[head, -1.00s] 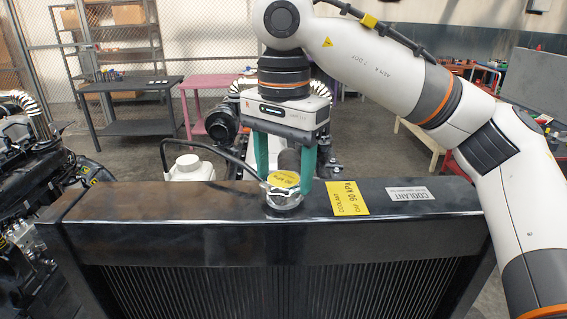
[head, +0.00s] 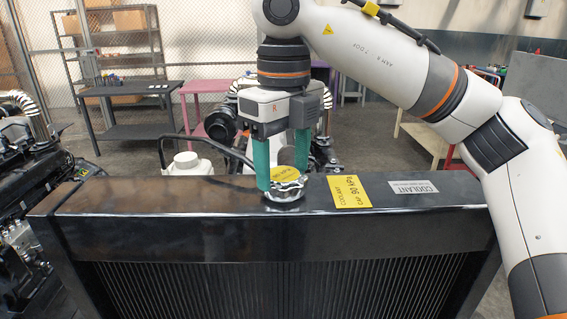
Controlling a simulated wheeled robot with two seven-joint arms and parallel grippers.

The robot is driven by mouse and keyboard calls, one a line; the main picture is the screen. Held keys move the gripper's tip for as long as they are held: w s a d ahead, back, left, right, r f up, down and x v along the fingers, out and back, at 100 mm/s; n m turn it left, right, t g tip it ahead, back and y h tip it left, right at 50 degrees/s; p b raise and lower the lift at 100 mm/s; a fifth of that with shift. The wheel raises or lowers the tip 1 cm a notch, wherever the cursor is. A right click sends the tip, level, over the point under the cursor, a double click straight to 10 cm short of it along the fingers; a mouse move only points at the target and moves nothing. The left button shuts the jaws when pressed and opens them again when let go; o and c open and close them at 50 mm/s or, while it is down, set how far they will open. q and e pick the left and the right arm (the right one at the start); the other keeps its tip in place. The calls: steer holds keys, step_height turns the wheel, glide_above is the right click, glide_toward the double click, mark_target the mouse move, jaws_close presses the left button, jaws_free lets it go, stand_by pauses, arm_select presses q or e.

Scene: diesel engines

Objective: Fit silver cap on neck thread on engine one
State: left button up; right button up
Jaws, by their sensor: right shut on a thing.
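The silver cap (head: 287,184), with a yellow label on its top, sits at the filler neck on top of the black radiator (head: 130,200) of the engine. The neck and its thread are hidden beneath the cap. My right gripper (head: 281,178) points straight down with its green fingers shut on the cap, one at the left and one farther back on the right. I cannot tell how far the cap sits on the thread. My left gripper is not in view.
A yellow coolant cap label (head: 350,191) and a silver coolant plate (head: 414,187) lie on the radiator top to the right. A white reservoir (head: 186,167) with a black hose stands behind. Another engine (head: 40,190) is at the left. Tables and shelves stand farther back.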

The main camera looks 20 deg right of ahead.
steer(key=shift+f+m, duration=0.2)
steer(key=shift+m, duration=0.2)
steer(key=o, duration=1.5)
steer(key=shift+r, duration=0.1)
steer(key=shift+c, duration=0.6)
steer(key=shift+r, duration=0.1)
